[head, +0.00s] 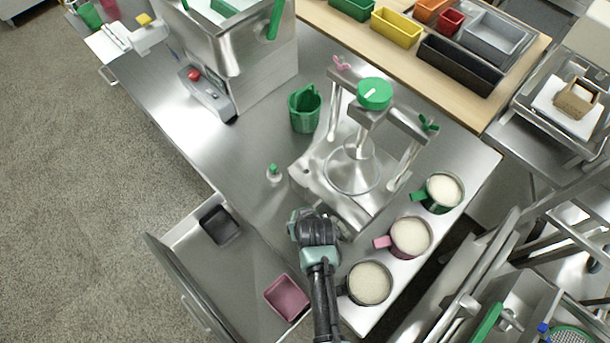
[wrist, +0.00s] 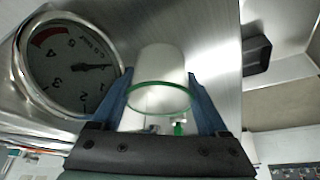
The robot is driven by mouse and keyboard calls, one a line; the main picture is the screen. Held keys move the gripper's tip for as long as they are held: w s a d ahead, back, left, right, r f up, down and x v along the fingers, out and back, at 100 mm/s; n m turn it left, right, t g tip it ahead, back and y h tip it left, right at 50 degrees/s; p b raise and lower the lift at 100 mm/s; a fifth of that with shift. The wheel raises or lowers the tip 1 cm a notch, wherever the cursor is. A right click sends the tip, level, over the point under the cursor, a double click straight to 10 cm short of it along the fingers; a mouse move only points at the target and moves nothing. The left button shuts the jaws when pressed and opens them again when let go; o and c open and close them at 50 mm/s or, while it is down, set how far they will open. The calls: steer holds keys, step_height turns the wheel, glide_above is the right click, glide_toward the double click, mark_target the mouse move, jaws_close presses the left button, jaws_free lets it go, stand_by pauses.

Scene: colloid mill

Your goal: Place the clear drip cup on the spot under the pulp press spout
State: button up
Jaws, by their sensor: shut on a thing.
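In the wrist view a clear cup (wrist: 158,65) with a green edge sits between the blue fingers of my gripper (wrist: 158,88), which is shut on it. In the head view my gripper (head: 316,217) is just in front of the metal pulp press (head: 319,184), which has a green top knob (head: 374,93) and a round clear part under its frame. The cup is hidden by my arm there. I cannot make out the spout or the spot under it. A round dial gauge (wrist: 68,68) is close at the left in the wrist view.
Several filled mugs, one pink (head: 408,238), line the right. An open drawer (head: 196,262) lies at the front left.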

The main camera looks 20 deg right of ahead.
steer(key=shift+f, duration=0.1)
steer(key=shift+f, duration=0.2)
steer(key=o, duration=1.1)
steer(key=shift+r, duration=0.1)
steer(key=shift+c, duration=0.2)
steer(key=shift+r, duration=0.15)
steer(key=v, duration=1.2)
steer(key=shift+p, duration=0.4)
